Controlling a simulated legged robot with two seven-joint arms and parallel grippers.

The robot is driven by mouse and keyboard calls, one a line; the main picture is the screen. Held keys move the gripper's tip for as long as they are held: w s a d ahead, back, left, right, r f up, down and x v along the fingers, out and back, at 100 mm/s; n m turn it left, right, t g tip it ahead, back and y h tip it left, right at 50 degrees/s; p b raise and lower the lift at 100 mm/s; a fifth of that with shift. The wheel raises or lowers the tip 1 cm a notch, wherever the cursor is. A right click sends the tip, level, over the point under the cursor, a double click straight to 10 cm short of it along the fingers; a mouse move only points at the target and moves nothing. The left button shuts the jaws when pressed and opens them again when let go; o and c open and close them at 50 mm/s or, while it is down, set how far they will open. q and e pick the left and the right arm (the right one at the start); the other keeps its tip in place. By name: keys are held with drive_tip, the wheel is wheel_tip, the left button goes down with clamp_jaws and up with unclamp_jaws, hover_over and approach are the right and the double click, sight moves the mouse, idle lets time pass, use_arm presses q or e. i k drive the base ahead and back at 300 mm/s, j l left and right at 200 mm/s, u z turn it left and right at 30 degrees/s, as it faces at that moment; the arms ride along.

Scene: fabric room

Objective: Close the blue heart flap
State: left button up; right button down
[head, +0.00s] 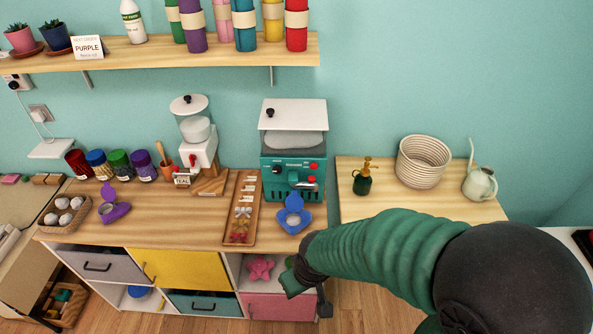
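A blue heart-shaped case (293,217) sits on the wooden counter in front of the teal machine. Its flap (294,201) stands raised at the back, so the case looks open. My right arm comes in from the right in a green ribbed sleeve. My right gripper (304,287) is below and in front of the blue case, past the counter's front edge, and apart from the case. The dark wrist hides part of the gripper, and I cannot make out whether its fingers are apart. My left gripper is not in view.
A wooden tray (240,234) with small pieces lies just left of the blue case. The teal machine (294,157) stands behind it. A purple case (114,212) is at the far left. A pink star-shaped thing (261,268) sits in the cubby below.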

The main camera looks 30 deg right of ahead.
sight(294, 202)
drive_tip(key=u, duration=0.4)
drive_tip(key=l+u, duration=0.3)
drive_tip(key=k+l+u, duration=0.15)
drive_tip(key=l+u, duration=0.15)
drive_tip(key=k+l+u, duration=0.15)
drive_tip(key=l+u, duration=0.15)
drive_tip(key=k+l+u, duration=0.3)
drive_tip(key=k+l, duration=0.3)
drive_tip(key=l, duration=0.15)
drive_tip(key=k+l+u, duration=0.15)
drive_tip(key=k+l, duration=0.15)
drive_tip(key=l, duration=0.2)
drive_tip(key=k+l, duration=0.3)
drive_tip(key=l+u, duration=0.05)
drive_tip(key=l, duration=0.1)
